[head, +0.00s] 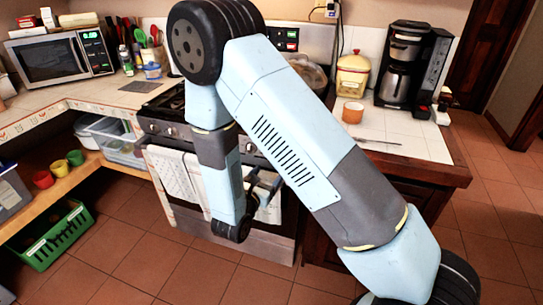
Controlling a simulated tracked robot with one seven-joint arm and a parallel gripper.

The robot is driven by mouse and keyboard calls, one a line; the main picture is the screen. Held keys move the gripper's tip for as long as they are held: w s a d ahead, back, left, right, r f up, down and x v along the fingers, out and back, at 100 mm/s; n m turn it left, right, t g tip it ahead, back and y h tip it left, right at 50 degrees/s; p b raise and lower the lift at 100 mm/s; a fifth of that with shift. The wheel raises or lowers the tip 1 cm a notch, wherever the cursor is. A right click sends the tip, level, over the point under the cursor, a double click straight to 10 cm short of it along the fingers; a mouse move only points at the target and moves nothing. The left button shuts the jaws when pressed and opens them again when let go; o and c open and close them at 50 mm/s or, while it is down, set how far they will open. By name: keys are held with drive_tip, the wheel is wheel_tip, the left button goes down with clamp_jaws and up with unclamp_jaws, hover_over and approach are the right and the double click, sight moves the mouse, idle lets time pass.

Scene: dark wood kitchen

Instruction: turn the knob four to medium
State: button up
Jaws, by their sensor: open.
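The stove (180,215) stands in the middle of the head view, with knobs along its front panel. Two knobs at the left of the panel (161,129) show clearly. The right part of the panel is partly hidden behind my arm, and I cannot tell which knob is knob four or how it is set. My gripper (267,184) is open and small in the view, in front of the oven door near the towels and below the panel. It appears apart from the knobs, with nothing seen between its fingers.
Light towels (180,176) hang on the oven door. The right counter (420,133) holds a coffee maker (402,62), a yellow canister (352,75) and an orange cup (353,112). A microwave (60,58) stands at the left. The tiled floor in front is clear.

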drive_tip(key=w+d+f+n+y, duration=0.1)
drive_tip(key=w, duration=0.5)
drive_tip(key=w+d+f, duration=0.1)
drive_tip(key=w, duration=0.6)
drive_tip(key=shift+d+f+n+t+y, duration=0.25)
drive_tip(key=shift+n+t+y, duration=0.15)
drive_tip(key=shift+s, duration=0.1)
drive_tip(key=c, duration=1)
